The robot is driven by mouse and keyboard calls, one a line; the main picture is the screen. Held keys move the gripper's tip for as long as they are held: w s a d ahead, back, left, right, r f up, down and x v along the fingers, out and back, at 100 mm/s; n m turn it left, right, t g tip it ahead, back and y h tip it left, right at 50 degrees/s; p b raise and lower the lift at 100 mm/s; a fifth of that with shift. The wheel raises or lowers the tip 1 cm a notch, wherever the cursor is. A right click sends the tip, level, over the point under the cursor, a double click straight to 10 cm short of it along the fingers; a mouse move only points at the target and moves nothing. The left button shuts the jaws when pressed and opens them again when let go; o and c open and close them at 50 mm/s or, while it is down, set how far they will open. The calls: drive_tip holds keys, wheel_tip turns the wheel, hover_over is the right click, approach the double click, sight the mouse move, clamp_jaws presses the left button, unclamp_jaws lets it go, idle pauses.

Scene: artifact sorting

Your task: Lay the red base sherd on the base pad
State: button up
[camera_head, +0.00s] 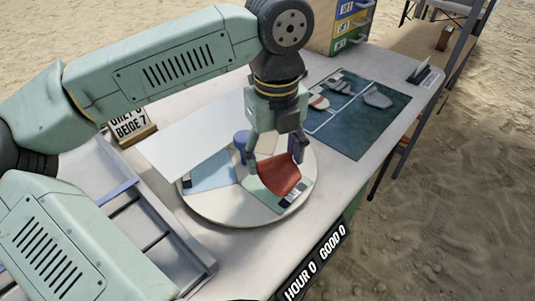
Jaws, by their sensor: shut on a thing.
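The red sherd (279,175) is curved and reddish-brown. My gripper (270,157) points down and is shut on its upper part. The sherd hangs over the round light turntable (233,219), above a pale green pad (267,197) with a small dark-and-white label (290,196). I cannot tell whether the sherd's lower edge touches the pad. A light blue pad (208,172) lies on the left of the turntable. I cannot read the labels, so I cannot tell which is the base pad.
A dark green mat (362,133) with several grey and reddish sherds lies to the right. A grey divided tray (150,238) is at the left. A white panel (180,143) stands behind the turntable. A drawer cabinet (345,25) is at the back.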

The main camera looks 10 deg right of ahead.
sight(267, 160)
drive_tip(key=shift+w+a, duration=0.2)
drive_tip(key=shift+w, duration=0.55)
drive_tip(key=f, duration=0.1)
drive_tip(key=w+f+p, duration=0.1)
drive_tip(key=f, duration=0.1)
drive_tip(key=shift+w+a+f, duration=0.1)
drive_tip(key=shift+a+f, duration=0.05)
drive_tip(key=shift+f, duration=0.2)
drive_tip(key=shift+f, duration=0.1)
drive_tip(key=shift+f+b, duration=0.1)
drive_tip(key=shift+b, duration=0.2)
drive_tip(key=o, duration=1.2)
drive_tip(key=shift+c, duration=0.2)
wheel_tip(267, 160, up, 12)
drive_tip(key=shift+r, duration=0.2)
